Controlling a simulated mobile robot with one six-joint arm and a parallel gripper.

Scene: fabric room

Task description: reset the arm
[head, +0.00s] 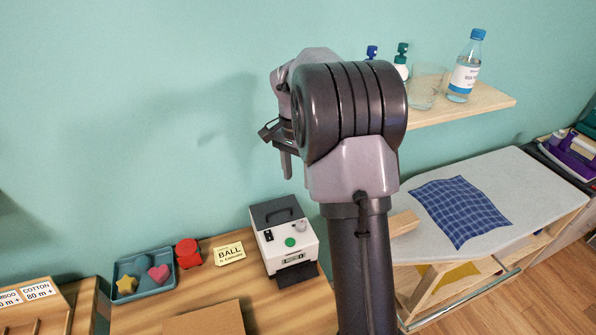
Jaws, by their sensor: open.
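My arm rises through the middle of the head view and bends over at the top. My gripper (280,150) shows at the left of the bend, pointing down, high above the wooden table. It is partly hidden behind my own arm. It is open, and I see nothing held in it. It is apart from the things on the table and the shelf.
Below stands a wooden table (220,292) with a blue tray (127,297), a red object (188,253), a card and a white-and-black machine (286,240). At right are a shelf (490,98) with bottles and a glass, and an ironing board (500,180) with checked blue cloth.

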